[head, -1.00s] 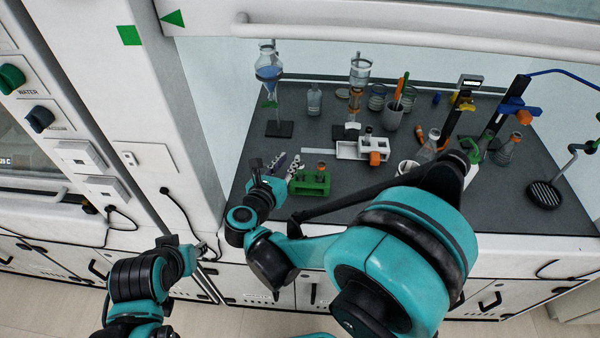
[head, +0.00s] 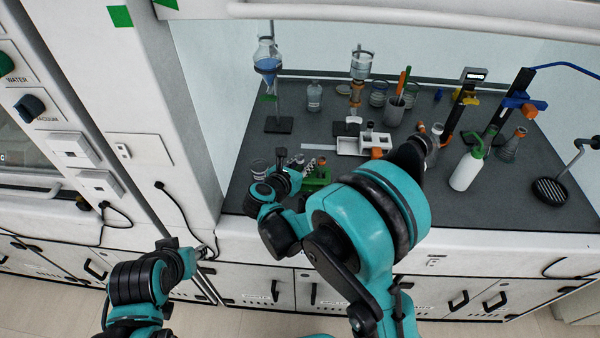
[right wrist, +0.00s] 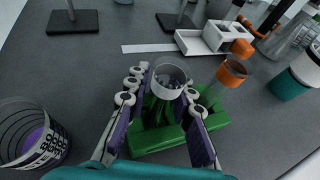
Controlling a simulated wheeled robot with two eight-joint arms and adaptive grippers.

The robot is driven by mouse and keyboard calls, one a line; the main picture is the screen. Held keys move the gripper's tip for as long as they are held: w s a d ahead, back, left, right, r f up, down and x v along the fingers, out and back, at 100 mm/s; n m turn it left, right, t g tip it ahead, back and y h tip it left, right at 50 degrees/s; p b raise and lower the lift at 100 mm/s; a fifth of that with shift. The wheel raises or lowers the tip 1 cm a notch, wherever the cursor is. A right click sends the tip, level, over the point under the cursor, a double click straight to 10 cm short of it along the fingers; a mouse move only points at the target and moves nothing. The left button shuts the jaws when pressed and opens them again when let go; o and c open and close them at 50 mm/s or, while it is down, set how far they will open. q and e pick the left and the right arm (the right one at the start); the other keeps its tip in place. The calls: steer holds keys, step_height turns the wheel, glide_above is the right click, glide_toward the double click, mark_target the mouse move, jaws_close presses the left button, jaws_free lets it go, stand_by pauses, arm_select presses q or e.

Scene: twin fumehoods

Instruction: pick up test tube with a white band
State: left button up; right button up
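A test tube with a pale whitish band at its mouth (right wrist: 168,80) stands upright in the green rack (right wrist: 160,143). A second tube with an orange-brown top (right wrist: 232,72) stands to its right in the rack. My right gripper (right wrist: 160,108) is open, with its two fingers apart on either side of the banded tube; contact cannot be told. In the head view my right gripper (head: 297,165) is over the green rack (head: 318,180) and partly hides the tubes. My left gripper (head: 203,252) is low in front of the cabinets, small and unclear.
A glass beaker (right wrist: 30,135) stands left of the rack. A white tray device (head: 352,145) lies behind it. A white bottle with a green top (head: 466,170), flasks and stands fill the right side. The bench front edge is close to the rack.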

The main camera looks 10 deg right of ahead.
steer(key=shift+w+d+f, duration=0.15)
steer(key=shift+w+d, duration=0.1)
steer(key=shift+w, duration=0.1)
arm_select(q)
steer(key=shift+f, duration=0.1)
arm_select(e)
steer(key=shift+c, duration=0.4)
jaws_close()
